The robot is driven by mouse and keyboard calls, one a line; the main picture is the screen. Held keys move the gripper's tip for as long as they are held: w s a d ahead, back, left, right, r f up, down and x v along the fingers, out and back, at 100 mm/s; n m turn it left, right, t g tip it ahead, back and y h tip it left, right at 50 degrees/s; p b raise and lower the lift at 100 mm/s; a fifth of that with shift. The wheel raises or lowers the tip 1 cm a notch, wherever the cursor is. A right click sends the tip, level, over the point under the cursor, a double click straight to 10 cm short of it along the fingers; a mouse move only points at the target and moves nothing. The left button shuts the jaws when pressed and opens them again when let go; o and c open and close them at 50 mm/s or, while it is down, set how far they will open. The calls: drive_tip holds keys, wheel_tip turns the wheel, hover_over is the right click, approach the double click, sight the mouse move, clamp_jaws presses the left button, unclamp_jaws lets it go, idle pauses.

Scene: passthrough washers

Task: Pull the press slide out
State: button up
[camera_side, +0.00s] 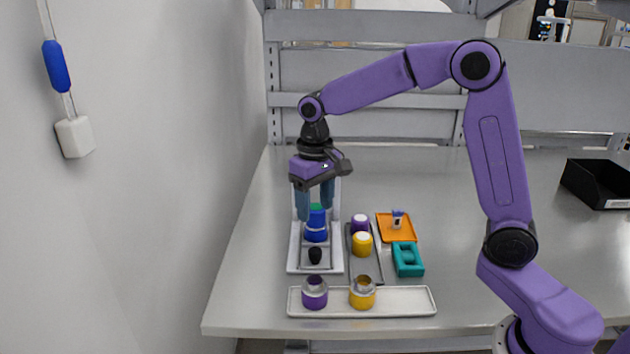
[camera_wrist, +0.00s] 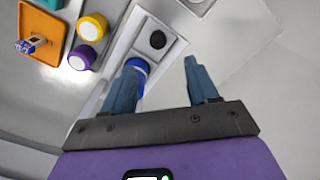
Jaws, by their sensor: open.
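The white press (camera_side: 293,262) stands at the left of the table; its frame also shows in the wrist view (camera_wrist: 120,47). At its front is the slide with a black round knob (camera_side: 315,255), and the knob shows in the wrist view (camera_wrist: 158,40). In the wrist view (camera_wrist: 160,68) the left finger partly hides the blue part.
Right of the press, a grey tray (camera_side: 368,274) holds purple (camera_side: 360,223) and yellow (camera_side: 362,244) white-topped jars. Beyond are an orange tray (camera_side: 408,236) and a teal block (camera_side: 408,259). A white tray (camera_side: 405,301) in front holds purple (camera_side: 314,297) and yellow (camera_side: 362,297) cups.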

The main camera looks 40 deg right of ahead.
wheel_tip(320, 180, up, 5)
drive_tip(key=shift+r, duration=0.1)
idle(0.4)
drive_tip(key=s+f+n, duration=0.2)
drive_tip(key=s+n, duration=0.2)
drive_tip(key=s, duration=0.6)
drive_tip(key=s+d+f+n, duration=0.1)
drive_tip(key=s+f+n, duration=0.2)
drive_tip(key=s, duration=0.7)
drive_tip(key=s+f+n, duration=0.2)
drive_tip(key=s+n, duration=0.3)
drive_tip(key=s, duration=0.5)
drive_tip(key=shift+d+f+n, duration=0.25)
drive_tip(key=shift+d+n, duration=0.05)
drive_tip(key=shift+w, duration=0.1)
